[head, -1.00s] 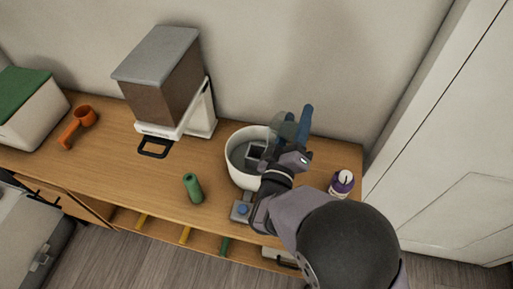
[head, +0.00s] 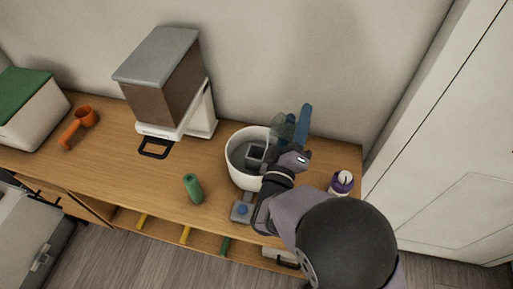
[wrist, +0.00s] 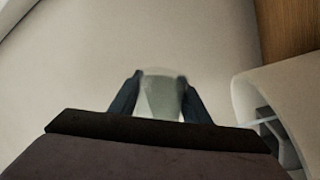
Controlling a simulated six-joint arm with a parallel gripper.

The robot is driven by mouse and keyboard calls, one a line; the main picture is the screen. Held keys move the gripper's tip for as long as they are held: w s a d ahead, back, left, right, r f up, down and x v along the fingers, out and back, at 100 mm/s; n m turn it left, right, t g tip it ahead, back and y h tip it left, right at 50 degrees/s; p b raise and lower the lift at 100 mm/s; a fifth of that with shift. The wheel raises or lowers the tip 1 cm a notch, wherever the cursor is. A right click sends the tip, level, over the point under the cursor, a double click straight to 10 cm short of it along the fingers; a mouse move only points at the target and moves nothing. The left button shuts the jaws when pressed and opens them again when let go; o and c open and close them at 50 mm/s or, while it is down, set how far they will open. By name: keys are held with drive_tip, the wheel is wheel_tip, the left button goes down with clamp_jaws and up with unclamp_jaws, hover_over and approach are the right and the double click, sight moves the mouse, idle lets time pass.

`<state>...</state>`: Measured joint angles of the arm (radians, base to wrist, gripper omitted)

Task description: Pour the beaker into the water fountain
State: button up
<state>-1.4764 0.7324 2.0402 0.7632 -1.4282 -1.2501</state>
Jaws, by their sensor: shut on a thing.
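The water fountain (head: 236,178) is a white round bowl with a grey inside, at the right half of the wooden counter in the head view. Its white rim also shows at the right of the wrist view (wrist: 246,98). My gripper (head: 293,126) is above the fountain's far right rim. It is shut on a see-through, greenish beaker (head: 281,129), which sits between the two dark blue fingers in the wrist view (wrist: 160,97). My wrist partly hides the beaker and the bowl. I cannot tell the beaker's exact tilt or what it holds.
A purple and white bottle (head: 342,184) stands right of my arm. A grey-lidded dispenser (head: 163,80), an orange scoop (head: 78,127) and a green-lidded box (head: 30,108) are farther left. A wall closes the back.

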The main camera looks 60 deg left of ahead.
drive_tip(key=shift+r+n+p, duration=0.35)
drive_tip(key=shift+n, duration=0.25)
drive_tip(key=shift+s+a+f+n+y, duration=0.1)
drive_tip(key=shift+f+n+y, duration=0.25)
drive_tip(key=shift+n, duration=0.65)
idle(0.4)
drive_tip(key=shift+s+a+r+n+p, duration=0.55)
drive_tip(key=shift+s+n+p, duration=0.2)
drive_tip(key=shift+n, duration=0.25)
drive_tip(key=shift+a+f+n+y, duration=0.15)
drive_tip(key=shift+f+n+y, duration=0.2)
drive_tip(key=shift+n, duration=0.35)
